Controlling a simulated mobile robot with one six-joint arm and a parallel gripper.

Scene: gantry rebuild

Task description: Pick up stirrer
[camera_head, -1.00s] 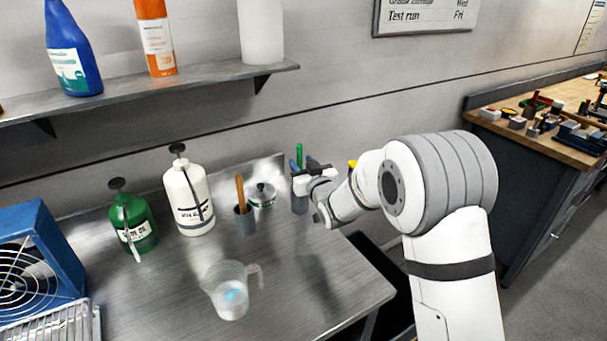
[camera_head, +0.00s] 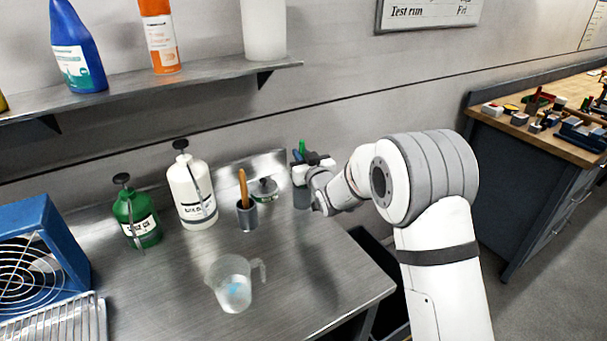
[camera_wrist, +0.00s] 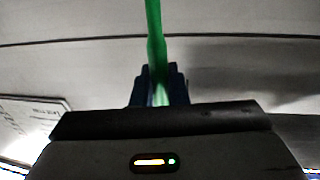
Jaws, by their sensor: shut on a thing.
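A green stick, apparently the stirrer (camera_head: 302,146), stands upright at the back right of the steel bench. My gripper (camera_head: 298,156) is around it, and its dark blue fingers are shut on it. In the wrist view the stirrer (camera_wrist: 154,40) rises from between the fingertips (camera_wrist: 159,85). A grey cup (camera_head: 302,197) stands just below the gripper. The stirrer's lower part is hidden by my gripper and the cup, so I cannot tell how deep it sits.
Left of the gripper stand a lidded tin (camera_head: 264,190) and a grey cup with a wooden handle (camera_head: 246,216). White (camera_head: 192,195) and green (camera_head: 138,215) pump bottles stand farther left. A clear jug (camera_head: 233,285) is in front. A shelf (camera_head: 170,88) hangs above. The bench's right front is clear.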

